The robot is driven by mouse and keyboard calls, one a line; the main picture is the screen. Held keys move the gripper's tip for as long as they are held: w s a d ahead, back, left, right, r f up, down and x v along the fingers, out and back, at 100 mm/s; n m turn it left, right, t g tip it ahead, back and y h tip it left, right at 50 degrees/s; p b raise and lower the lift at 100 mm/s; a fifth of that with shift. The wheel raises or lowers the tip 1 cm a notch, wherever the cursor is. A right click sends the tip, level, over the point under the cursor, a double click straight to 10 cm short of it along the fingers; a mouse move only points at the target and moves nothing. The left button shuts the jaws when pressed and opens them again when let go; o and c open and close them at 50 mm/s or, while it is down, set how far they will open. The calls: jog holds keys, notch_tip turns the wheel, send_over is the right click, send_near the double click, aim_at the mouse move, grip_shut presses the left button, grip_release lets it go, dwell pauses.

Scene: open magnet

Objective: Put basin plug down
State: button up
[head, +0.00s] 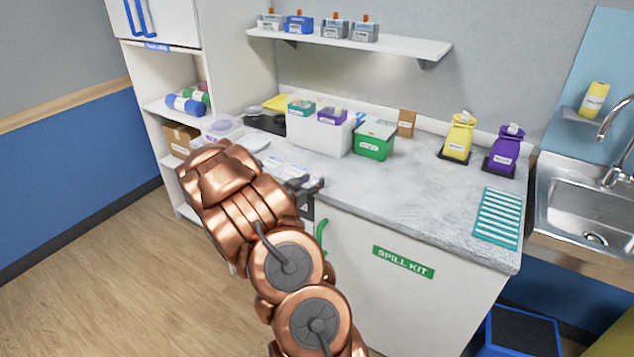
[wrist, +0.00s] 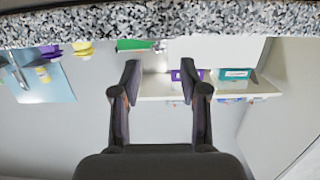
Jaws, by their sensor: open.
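My gripper (head: 308,188) is at the front edge of the grey counter (head: 400,200), left of its middle, partly hidden by my copper arm. In the wrist view my gripper (wrist: 158,80) is open, with nothing between its two dark fingers. I cannot make out a basin plug for certain in either view. The steel sink (head: 570,208) is at the far right, well away from my gripper. A dark round fitting (head: 595,239) sits at the sink's bottom; I cannot tell whether it is a drain or a plug.
A teal ribbed mat (head: 497,217) lies on the counter near the sink. A green box (head: 374,146), a white bin (head: 320,139) and yellow (head: 458,138) and purple (head: 504,150) bags stand toward the back. Flat white packets lie behind my gripper. The counter's middle is clear.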

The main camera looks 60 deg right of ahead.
jog(key=a+b, duration=0.1)
jog(key=a, duration=0.5)
jog(key=shift+s+a+r, duration=0.2)
jog(key=shift+a+r, duration=0.05)
jog(key=shift+r, duration=0.2)
jog(key=shift+w, duration=0.1)
